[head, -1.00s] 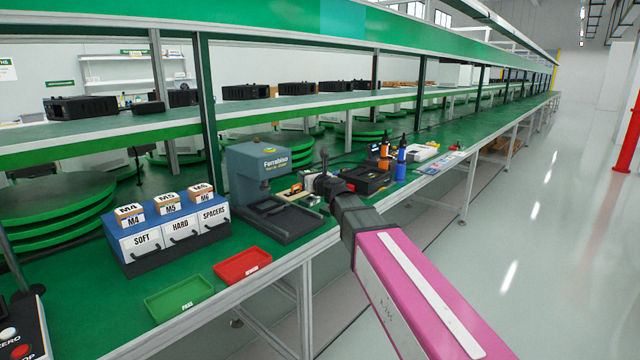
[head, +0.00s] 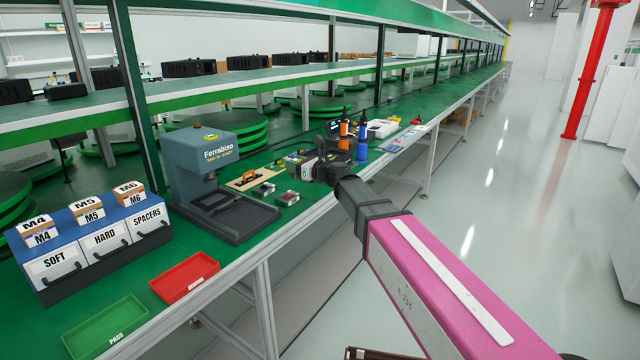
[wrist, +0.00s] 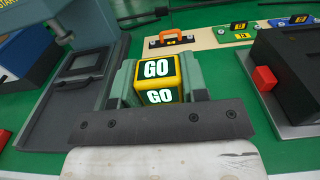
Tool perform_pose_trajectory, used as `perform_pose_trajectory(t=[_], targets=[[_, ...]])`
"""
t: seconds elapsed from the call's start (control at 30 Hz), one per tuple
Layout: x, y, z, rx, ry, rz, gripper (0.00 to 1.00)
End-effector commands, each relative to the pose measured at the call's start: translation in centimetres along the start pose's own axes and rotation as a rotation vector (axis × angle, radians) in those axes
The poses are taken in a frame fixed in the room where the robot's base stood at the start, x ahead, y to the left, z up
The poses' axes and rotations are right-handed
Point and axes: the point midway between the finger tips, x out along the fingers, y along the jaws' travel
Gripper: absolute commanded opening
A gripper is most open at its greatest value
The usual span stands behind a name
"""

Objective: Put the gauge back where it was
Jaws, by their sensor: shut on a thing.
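My gripper (wrist: 158,78) is shut on a block (wrist: 158,82) with yellow edges and dark faces marked GO, which I take to be the gauge. Grey-green fingers flank it on both sides in the wrist view. In the head view my gripper (head: 325,165) is over the bench, right of the grey press, and the block cannot be told apart there. Whether the block touches the bench cannot be told.
The Ferrabiso press (head: 208,165) stands left of my gripper. A dark case with a red block (wrist: 264,78) is close on the right in the wrist view. A red tray (head: 185,278) and green tray (head: 105,328) lie near the front edge.

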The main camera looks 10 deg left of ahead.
Motion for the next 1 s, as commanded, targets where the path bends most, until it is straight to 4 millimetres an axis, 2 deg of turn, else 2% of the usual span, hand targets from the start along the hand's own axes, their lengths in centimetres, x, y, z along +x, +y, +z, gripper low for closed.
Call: perform_pose_trajectory(t=[0.03, 0.2, 0.4, 0.63, 0.9, 1.0], targets=[[-0.1, -1.4, -0.7, 0.003, 0.0, -0.003, 0.05], [-0.8, -4.6, -2.7, 0.002, 0.0, -0.002, 0.05], [-1.4, -7.3, -4.4, 0.002, -0.001, -0.002, 0.05], [-1.7, -8.0, -5.2, 0.001, -0.001, -0.002, 0.05], [-1.7, -8.0, -8.5, 0.003, 0.0, -0.001, 0.05], [-1.7, -7.9, -8.9, 0.001, -0.001, -0.001, 0.05]])
